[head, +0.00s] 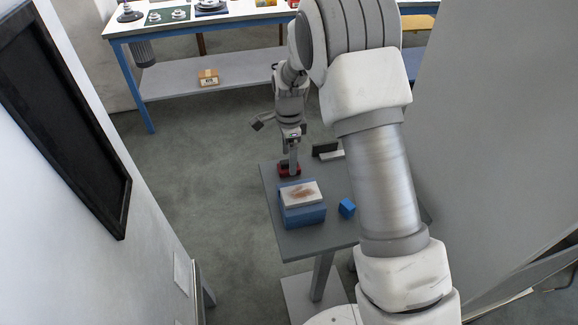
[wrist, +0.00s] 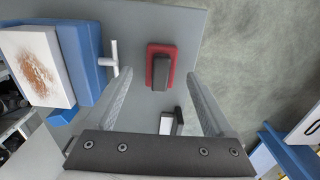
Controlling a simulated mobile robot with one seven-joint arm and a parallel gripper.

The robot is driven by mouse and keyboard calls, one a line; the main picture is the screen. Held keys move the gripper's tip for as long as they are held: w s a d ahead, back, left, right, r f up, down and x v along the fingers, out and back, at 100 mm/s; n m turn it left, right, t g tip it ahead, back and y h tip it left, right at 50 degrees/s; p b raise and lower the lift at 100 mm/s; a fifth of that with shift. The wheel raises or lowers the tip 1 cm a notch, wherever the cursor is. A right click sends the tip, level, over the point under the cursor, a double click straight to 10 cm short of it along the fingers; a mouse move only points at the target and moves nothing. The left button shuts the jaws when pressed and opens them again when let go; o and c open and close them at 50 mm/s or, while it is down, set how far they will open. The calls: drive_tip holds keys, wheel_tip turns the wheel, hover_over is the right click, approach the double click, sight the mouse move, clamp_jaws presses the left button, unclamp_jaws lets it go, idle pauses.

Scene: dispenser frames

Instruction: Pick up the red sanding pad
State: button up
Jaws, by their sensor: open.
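The red sanding pad (head: 283,169) lies on the grey table (head: 268,204) near its far left corner. In the wrist view the red pad (wrist: 152,50) has a dark grey grip block on top. My gripper (head: 291,158) points down over the pad, and its lower end partly hides the pad in the head view. In the wrist view my gripper (wrist: 159,74) is open, with the pad showing between and just past the fingertips. Nothing is held. I cannot tell how far the fingertips are above the pad.
A blue block (head: 303,216) with a brown-stained white slab (head: 292,200) stands close by the pad. A blue cube (head: 347,208) and a black-and-white item (head: 328,151) are also on the table. A long workbench (head: 240,15) stands behind.

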drive_tip(key=shift+f, duration=1.3)
clamp_jaws()
drive_tip(key=shift+r, duration=0.15)
wheel_tip(320, 180, up, 4)
drive_tip(key=shift+w+r, duration=0.1)
drive_tip(key=shift+r, duration=0.05)
drive_tip(key=s+d+r, duration=0.1)
drive_tip(key=d+r, duration=0.2)
drive_tip(key=d, duration=0.2)
drive_tip(key=s+d+r+b, duration=0.1)
drive_tip(key=d+r, duration=0.2)
drive_tip(key=d, duration=0.3)
drive_tip(key=shift+s+d+r, duration=0.15)
drive_tip(key=shift+d+r, duration=0.1)
drive_tip(key=c, duration=0.8)
unclamp_jaws()
drive_tip(key=c, duration=0.4)
drive_tip(key=shift+c, duration=0.4)
